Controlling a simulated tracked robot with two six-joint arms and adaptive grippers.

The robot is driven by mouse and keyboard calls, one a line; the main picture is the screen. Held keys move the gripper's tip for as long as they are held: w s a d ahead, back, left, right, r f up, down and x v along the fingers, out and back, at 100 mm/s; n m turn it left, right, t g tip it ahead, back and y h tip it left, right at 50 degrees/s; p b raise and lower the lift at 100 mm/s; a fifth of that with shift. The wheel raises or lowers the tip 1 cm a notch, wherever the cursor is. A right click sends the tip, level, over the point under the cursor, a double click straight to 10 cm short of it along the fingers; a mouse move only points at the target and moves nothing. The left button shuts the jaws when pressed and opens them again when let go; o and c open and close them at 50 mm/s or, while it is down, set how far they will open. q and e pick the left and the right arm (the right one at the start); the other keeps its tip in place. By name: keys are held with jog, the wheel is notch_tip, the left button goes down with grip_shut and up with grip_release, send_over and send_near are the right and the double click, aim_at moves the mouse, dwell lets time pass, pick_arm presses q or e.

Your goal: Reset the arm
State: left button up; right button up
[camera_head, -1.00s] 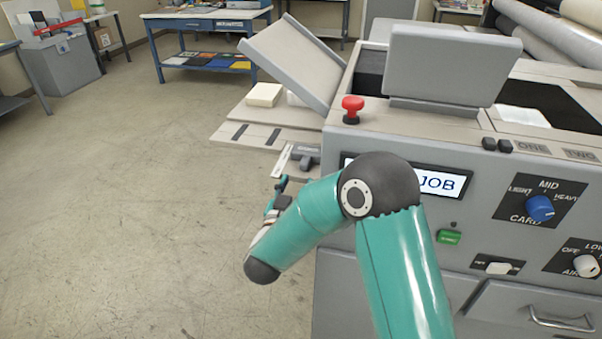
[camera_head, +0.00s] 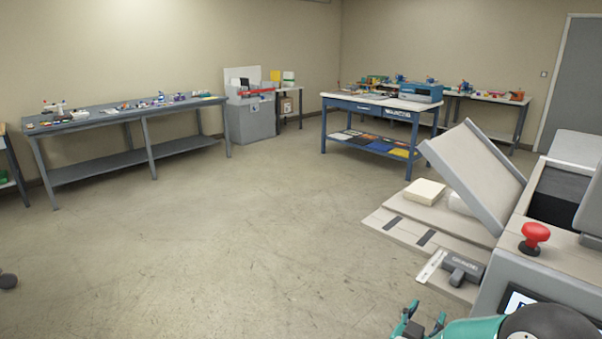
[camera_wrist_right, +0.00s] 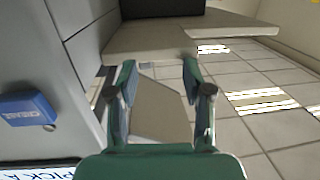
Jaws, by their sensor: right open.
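My right gripper (camera_head: 418,322) shows at the bottom right of the head view, low in front of the laminator (camera_head: 540,260), with only its teal fingers and part of the arm in frame. In the right wrist view its two fingers (camera_wrist_right: 158,78) stand apart with nothing between them. Beyond them is a flat beige panel. My left gripper is in neither view.
The laminator carries a red stop button (camera_head: 534,236), a tilted feed plate (camera_head: 475,178) and a grey-handled part (camera_head: 462,268). A blue bench (camera_head: 372,104) and a long table (camera_head: 130,112) stand farther back.

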jog(key=s+a+f+n+g+y, duration=0.25)
jog(key=a+f+y, duration=0.25)
jog(key=f, duration=0.5)
jog(key=s+a+f+n+g+y, duration=0.1)
jog(key=s+a+f+n+y, duration=0.3)
jog(key=f, duration=0.6)
jog(key=s+a+f+g+y, duration=0.3)
jog(key=s+a+f+g, duration=0.1)
jog(key=s, duration=0.5)
jog(key=s+a+f+g+y, duration=0.3)
jog(key=s+a+f+g, duration=0.1)
jog(key=s, duration=0.5)
jog(key=shift+s+a+f+y+p, duration=0.3)
jog(key=shift+a+f, duration=0.35)
jog(key=shift+f, duration=0.2)
jog(key=shift+c, duration=0.8)
jog(key=shift+w+a, duration=0.1)
